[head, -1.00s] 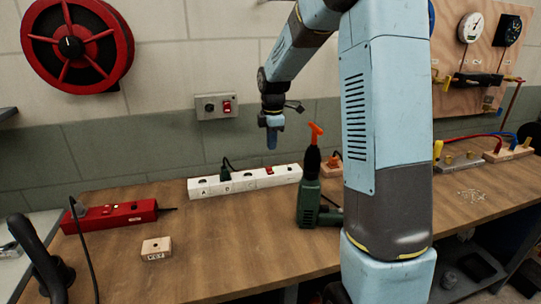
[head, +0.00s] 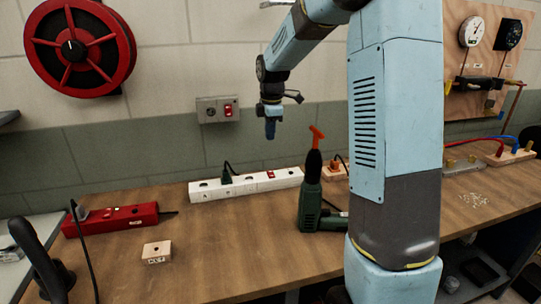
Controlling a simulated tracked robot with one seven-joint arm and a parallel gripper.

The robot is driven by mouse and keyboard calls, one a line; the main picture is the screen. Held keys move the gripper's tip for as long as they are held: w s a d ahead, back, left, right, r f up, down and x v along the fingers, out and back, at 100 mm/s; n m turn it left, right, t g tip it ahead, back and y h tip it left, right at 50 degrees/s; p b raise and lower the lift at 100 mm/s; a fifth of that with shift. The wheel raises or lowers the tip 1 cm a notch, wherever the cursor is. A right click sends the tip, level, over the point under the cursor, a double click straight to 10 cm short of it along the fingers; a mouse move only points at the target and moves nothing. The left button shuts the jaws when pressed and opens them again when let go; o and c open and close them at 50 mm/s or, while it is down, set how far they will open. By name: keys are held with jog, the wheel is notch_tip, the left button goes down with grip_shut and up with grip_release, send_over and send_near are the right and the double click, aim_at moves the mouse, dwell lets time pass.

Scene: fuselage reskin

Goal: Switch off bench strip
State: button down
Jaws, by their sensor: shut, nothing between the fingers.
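A long white power strip (head: 238,187) lies on the wooden bench near the wall. It has several lettered sockets, a dark plug (head: 226,179) in one of them, and a red switch (head: 271,174) near its right end. I cannot tell the switch's position. My gripper (head: 270,136) points down, its fingers shut and empty. It appears above the red switch in the picture, apart from the strip. How far it is from the wall is hard to tell.
A green tool (head: 310,200) with an orange tip stands right of the strip. A red power strip (head: 120,218) and a small wooden block (head: 157,252) are at left. A wall box (head: 217,109) with a red switch is behind. The bench front is clear.

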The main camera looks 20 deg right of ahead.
aim_at(270, 175)
jog(key=f, duration=0.4)
jog(key=w+f, duration=0.1)
jog(key=f, duration=0.9)
jog(key=shift+w, duration=0.35)
jog(key=shift+f, duration=0.15)
jog(key=shift+s, duration=0.15)
jog(key=shift+s+f, duration=0.1)
jog(key=shift+s, duration=0.65)
